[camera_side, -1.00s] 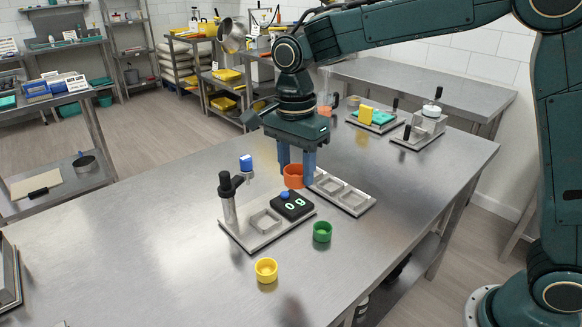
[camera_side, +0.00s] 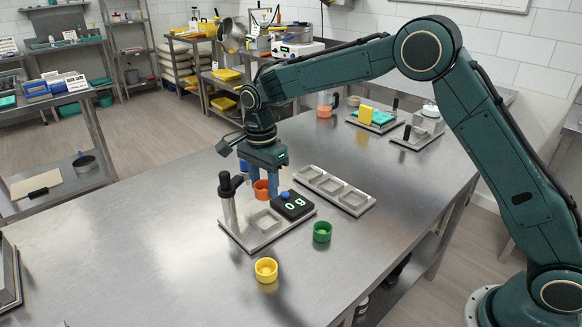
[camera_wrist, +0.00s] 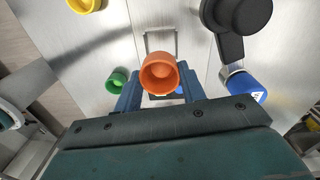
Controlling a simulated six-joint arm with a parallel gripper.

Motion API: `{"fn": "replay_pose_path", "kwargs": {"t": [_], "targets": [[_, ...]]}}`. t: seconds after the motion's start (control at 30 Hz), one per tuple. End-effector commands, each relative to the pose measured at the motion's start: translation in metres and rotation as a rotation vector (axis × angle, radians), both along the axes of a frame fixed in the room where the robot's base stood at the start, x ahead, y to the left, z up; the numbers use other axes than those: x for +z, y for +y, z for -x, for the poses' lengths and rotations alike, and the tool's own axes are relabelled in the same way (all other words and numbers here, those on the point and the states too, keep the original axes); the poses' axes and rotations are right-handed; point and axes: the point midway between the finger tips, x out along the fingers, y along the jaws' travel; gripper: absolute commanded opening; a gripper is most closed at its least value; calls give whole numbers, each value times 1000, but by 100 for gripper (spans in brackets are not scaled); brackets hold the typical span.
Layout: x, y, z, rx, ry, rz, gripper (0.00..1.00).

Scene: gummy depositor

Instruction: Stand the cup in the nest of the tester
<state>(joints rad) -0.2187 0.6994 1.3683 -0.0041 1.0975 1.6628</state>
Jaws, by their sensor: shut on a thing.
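An orange cup (camera_side: 261,190) is held upright between the two blue fingers of my gripper (camera_side: 263,182), just behind the tester and above the table. In the wrist view the orange cup (camera_wrist: 160,72) sits between the fingers, open side toward the camera. The tester (camera_side: 236,238) is a metal plate with a square nest (camera_side: 264,220), a black-topped lever post (camera_side: 229,200) and a black display (camera_side: 292,206) reading 09 with a blue button. The nest looks empty. In the wrist view the nest frame (camera_wrist: 146,42) shows just beyond the cup, partly hidden by it.
A yellow cup (camera_side: 266,269) and a green cup (camera_side: 322,232) stand on the table in front of the tester. A tray with square pockets (camera_side: 352,204) lies behind right.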

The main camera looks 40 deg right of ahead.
Motion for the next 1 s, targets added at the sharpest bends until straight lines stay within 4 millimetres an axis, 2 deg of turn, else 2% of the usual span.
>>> {"fn": "replay_pose_path", "kwargs": {"t": [0.57,1.0], "targets": [[-3,0,-1,0,-6,-1,0],[-32,0,0,0,-5,-1,0]]}}
